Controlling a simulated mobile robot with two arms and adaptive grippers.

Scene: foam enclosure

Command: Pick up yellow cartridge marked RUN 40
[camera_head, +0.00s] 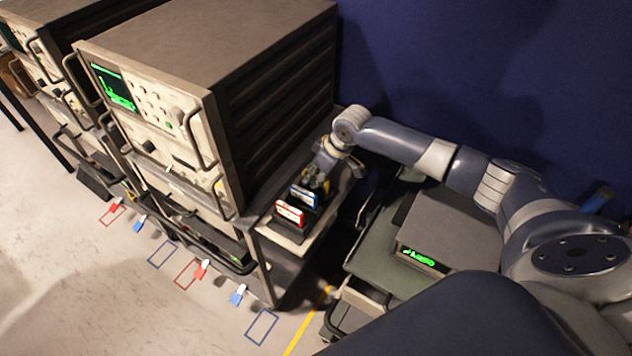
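My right gripper (316,182) is at the far end of a small side shelf, pointing down at the row of cartridges there. It is small and dark, and I cannot tell whether its fingers are open or shut. Small yellowish patches show at its fingers, but I cannot make out whether they are the yellow cartridge. No RUN 40 marking is readable. A blue cartridge (303,197) with a white label stands in a dark holder just in front of the gripper. A red cartridge (290,213) with a white label stands nearer. My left gripper is not in view.
A large instrument rack (205,50) with a green screen stands left of the shelf (270,228). A green cart (378,262) carries a grey box with a green display (424,259). Red and blue cartridges and outlined rectangles (262,327) mark the floor. A dark blue wall (480,70) stands behind.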

